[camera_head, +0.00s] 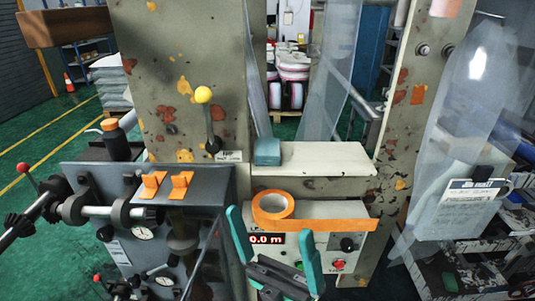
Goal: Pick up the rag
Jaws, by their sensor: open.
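A small folded blue-grey item (267,152), which looks like the rag, lies at the left end of the upper cream ledge (330,160). My gripper (272,224) has two teal fingers spread wide apart with nothing visible between them. It is at the bottom middle, lower in the picture than the rag and apart from it. The fingers show in front of the lower panel.
An orange tape roll (273,206) lies on the lower shelf with an orange front edge (345,225), just above my gripper. A yellow-knobbed lever (204,96) stands left of the rag. Orange switches (181,184) and clear plastic film (465,100) flank the machine.

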